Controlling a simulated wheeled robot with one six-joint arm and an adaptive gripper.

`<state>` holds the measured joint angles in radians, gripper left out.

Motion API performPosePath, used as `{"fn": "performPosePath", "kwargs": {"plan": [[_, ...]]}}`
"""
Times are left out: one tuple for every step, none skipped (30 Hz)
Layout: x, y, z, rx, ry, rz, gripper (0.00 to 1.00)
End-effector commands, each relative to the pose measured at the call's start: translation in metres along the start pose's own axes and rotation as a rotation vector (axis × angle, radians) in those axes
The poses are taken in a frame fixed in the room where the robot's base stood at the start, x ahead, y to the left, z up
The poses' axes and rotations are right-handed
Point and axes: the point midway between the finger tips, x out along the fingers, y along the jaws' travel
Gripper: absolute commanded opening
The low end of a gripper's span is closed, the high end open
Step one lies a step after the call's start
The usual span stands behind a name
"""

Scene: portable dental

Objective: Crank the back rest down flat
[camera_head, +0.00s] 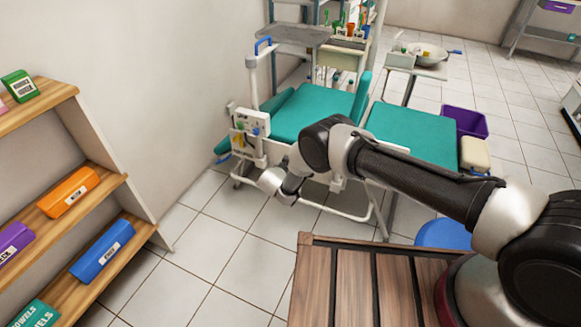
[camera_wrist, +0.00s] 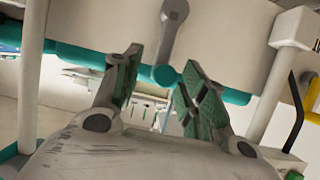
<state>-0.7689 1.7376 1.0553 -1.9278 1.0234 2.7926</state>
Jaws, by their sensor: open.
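I cannot tell which pad is the back rest. My fingers and the crank are not clear there.
A white post with a control box (camera_head: 252,124) stands beside the chair, near my wrist. Wooden shelves (camera_head: 98,195) with boxes are at the left. A slatted wooden top (camera_head: 345,285) is in front. A purple bin (camera_head: 465,122) and blue stool (camera_head: 443,234) are right.

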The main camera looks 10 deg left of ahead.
Motion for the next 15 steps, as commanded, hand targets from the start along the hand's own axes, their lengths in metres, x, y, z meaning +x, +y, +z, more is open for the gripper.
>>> {"fn": "performPosePath", "kwargs": {"plan": [[-0.013,-0.001,0.0,-0.003,-0.002,-0.003,0.42],[-0.02,-0.002,-0.001,-0.003,-0.001,-0.003,0.42],[-0.03,-0.001,0.0,-0.003,-0.001,-0.003,0.42],[-0.037,-0.001,-0.001,-0.003,-0.001,-0.003,0.42],[-0.043,-0.001,0.0,-0.003,-0.002,-0.003,0.42],[-0.052,-0.001,0.0,-0.003,-0.002,-0.003,0.42],[-0.058,0.0,0.001,-0.003,-0.002,-0.001,0.42],[-0.064,0.0,0.001,-0.002,-0.002,-0.001,0.42],[-0.071,0.0,0.001,-0.003,-0.002,-0.001,0.42],[-0.075,0.0,0.001,-0.003,-0.003,-0.001,0.42],[-0.079,0.001,0.002,-0.003,-0.003,0.0,0.42],[-0.084,0.001,0.002,-0.002,-0.003,0.0,0.42],[-0.087,0.001,0.002,-0.002,-0.003,0.0,0.42],[-0.089,0.001,0.002,-0.002,-0.003,0.001,0.42],[-0.091,0.001,0.001,-0.001,-0.003,0.001,0.42]]}}
